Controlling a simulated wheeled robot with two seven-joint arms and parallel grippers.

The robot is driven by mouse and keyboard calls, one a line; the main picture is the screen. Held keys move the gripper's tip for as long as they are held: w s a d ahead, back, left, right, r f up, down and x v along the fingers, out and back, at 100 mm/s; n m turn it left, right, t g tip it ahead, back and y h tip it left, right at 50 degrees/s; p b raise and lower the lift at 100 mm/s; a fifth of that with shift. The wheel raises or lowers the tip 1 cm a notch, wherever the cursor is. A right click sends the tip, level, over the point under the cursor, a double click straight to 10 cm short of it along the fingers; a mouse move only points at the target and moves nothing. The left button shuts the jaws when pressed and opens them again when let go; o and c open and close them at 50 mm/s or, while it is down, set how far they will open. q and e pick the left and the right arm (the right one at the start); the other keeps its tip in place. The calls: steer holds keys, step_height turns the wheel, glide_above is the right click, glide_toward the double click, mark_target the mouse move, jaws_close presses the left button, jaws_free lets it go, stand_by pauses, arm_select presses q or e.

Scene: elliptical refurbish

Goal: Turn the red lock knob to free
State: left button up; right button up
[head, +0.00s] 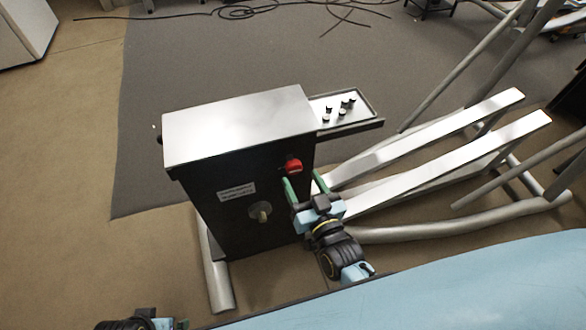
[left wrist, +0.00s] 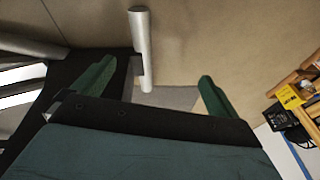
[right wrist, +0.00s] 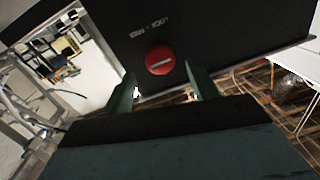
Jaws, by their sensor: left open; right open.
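The red lock knob (head: 293,166) sits on the dark front panel of the box, near its upper right edge. In the right wrist view the knob (right wrist: 160,60) is a red disc with a pale slot line, below printed lettering. My right gripper (head: 304,184) is open, its green fingers just below and in front of the knob. In the right wrist view the knob shows between and beyond the fingertips (right wrist: 163,80), apart from them. My left gripper (left wrist: 156,82) is open and empty, low at the left, away from the knob; the head view shows only part of it.
Silver machine rails (head: 450,150) fill the right side.

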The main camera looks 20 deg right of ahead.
mark_target(296, 170)
arm_select(q)
steer(key=shift+w+d+r+b, duration=0.1)
steer(key=shift+d+r+b, duration=0.15)
steer(key=shift+r, duration=0.4)
steer(key=shift+w+d+r+b, duration=0.15)
steer(key=shift+d+r, duration=0.15)
steer(key=shift+r, duration=0.35)
steer(key=shift+s+d+r+b, duration=0.1)
steer(key=shift+d+r+b, duration=0.15)
steer(key=shift+r, duration=0.4)
arm_select(e)
steer(key=shift+w+a, duration=0.15)
steer(key=shift+w, duration=1.2)
steer(key=shift+w+a, duration=0.15)
steer(key=shift+w, duration=1.2)
steer(key=shift+c, duration=0.5)
steer(key=c, duration=0.9)
arm_select(q)
steer(key=shift+w, duration=0.1)
